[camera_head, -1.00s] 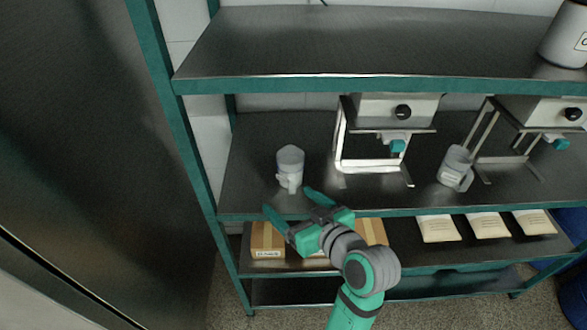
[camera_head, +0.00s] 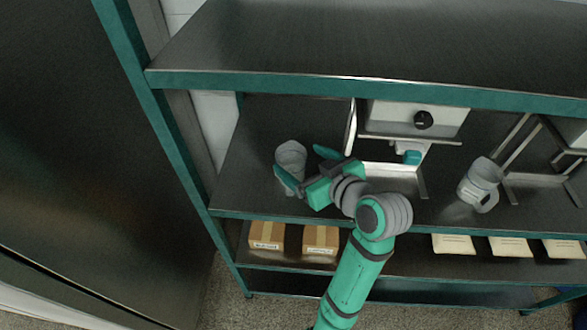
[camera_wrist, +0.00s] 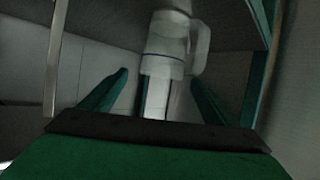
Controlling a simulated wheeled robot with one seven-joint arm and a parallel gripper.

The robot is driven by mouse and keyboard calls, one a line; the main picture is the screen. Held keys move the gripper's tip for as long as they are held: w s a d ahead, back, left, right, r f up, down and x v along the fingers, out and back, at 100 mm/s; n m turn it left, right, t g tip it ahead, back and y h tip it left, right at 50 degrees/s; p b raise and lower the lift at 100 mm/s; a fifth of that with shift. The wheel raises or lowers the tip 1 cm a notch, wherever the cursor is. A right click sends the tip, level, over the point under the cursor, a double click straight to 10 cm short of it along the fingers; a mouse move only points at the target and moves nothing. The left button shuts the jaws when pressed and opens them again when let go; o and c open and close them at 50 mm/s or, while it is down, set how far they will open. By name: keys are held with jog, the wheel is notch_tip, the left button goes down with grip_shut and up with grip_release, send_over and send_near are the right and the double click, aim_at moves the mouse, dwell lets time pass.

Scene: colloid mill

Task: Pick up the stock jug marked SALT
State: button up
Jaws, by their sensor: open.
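A pale translucent jug (camera_head: 291,154) stands upright on the middle shelf at the left. My gripper (camera_head: 302,163) is open, with one finger at the jug's near left side and the other at its right. In the wrist view, the jug (camera_wrist: 165,45) is ahead, between and beyond the open fingers of the gripper (camera_wrist: 158,80), its handle to the right. A white strip below a dark line shows on it, but no marking is legible. A second jug (camera_head: 481,182) stands at the right of the same shelf. I cannot tell which one is marked SALT.
A metal stand with a grey box and black knob (camera_head: 423,120) stands right of my gripper. The upper shelf (camera_head: 330,82) overhangs the jugs. Cardboard boxes (camera_head: 267,236) and pale packets (camera_head: 453,244) lie on the shelf below. A teal post (camera_head: 165,125) stands at the left.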

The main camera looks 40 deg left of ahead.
aim_at(284, 151)
jog(key=x, duration=0.8)
jog(key=shift+a+f, duration=0.1)
jog(key=shift+f, duration=0.1)
jog(key=c, duration=1.2)
